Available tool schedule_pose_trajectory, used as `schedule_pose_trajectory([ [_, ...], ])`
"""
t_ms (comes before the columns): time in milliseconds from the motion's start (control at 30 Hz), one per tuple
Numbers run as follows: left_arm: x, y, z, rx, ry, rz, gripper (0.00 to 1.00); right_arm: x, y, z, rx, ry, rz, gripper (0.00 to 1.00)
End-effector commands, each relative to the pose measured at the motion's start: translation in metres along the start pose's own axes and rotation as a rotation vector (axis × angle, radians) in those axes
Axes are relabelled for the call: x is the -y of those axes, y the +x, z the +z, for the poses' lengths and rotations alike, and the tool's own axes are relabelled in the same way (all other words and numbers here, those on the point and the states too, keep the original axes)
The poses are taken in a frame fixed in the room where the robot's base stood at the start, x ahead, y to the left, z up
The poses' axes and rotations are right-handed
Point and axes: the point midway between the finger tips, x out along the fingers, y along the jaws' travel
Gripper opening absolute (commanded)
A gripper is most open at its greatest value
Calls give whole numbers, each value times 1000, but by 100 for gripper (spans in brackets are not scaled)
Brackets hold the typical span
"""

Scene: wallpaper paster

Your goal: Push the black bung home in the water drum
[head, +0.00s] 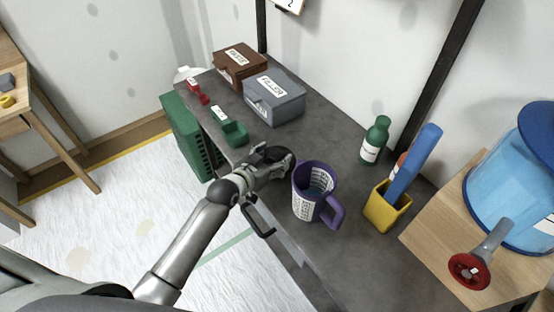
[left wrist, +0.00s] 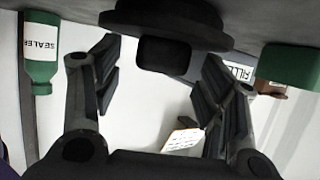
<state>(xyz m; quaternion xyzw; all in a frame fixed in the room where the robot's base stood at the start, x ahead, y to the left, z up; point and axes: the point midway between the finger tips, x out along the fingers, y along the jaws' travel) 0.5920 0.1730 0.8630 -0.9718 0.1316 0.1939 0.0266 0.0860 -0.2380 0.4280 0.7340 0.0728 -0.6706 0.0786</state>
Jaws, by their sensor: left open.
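The blue water drum (head: 500,195) stands on a wooden stand at the right edge, partly cut off. A red round fitting with a grey handle (head: 470,270) shows in front of it. My left gripper (head: 270,157) is open over the grey counter, left of the purple jug. A black flanged piece (left wrist: 168,18), probably the bung, shows at the top of the left wrist view, beyond and between the spread fingers. In the head view a dark round shape sits at the gripper's tip; I cannot tell contact. My right gripper is not in view.
On the counter (head: 345,265) stand a purple jug (head: 315,190), a yellow holder (head: 385,210), a green sealer bottle (head: 375,140), a grey filler box (head: 274,98), a brown box (head: 240,65) and a green block (head: 235,133). Bare counter lies between jug and bottle.

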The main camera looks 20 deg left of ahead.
Motion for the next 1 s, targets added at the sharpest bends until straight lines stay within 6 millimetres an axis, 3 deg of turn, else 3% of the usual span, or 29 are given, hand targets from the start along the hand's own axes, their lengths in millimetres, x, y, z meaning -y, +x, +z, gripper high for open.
schedule_pose_trajectory([
  [333, 0, 6, 0, -1, 0, 1, 66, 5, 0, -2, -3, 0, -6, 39],
  [733, 0, 5, 0, 0, 0, 0, 15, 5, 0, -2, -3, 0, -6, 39],
  [1000, 0, 5, -1, -2, 0, 0, 14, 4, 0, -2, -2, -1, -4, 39],
])
